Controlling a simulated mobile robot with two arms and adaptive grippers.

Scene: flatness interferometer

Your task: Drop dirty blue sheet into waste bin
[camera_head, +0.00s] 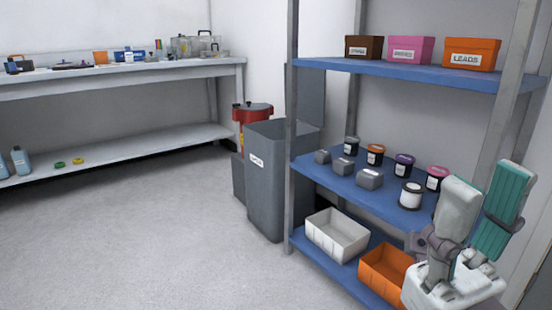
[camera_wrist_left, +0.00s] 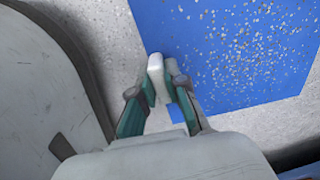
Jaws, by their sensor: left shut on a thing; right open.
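The dirty blue sheet (camera_wrist_left: 225,50) shows in the left wrist view, flat and speckled with light and brown crumbs. My left gripper (camera_wrist_left: 166,72) is shut on its near edge. Neither the sheet nor the left gripper shows in the head view. The tall grey waste bin (camera_head: 272,190) stands on the floor left of the blue shelving, with a small white label and an open top; its inside is mostly hidden. My right gripper (camera_head: 487,180) is open and empty in front of the shelving at the right.
The blue shelf unit (camera_head: 400,70) holds labelled boxes, small jars, a white bin (camera_head: 337,234) and an orange bin (camera_head: 388,274). A red can (camera_head: 252,112) stands behind the waste bin. A long workbench (camera_head: 120,75) runs along the left wall. The floor (camera_head: 150,235) before the bin is clear.

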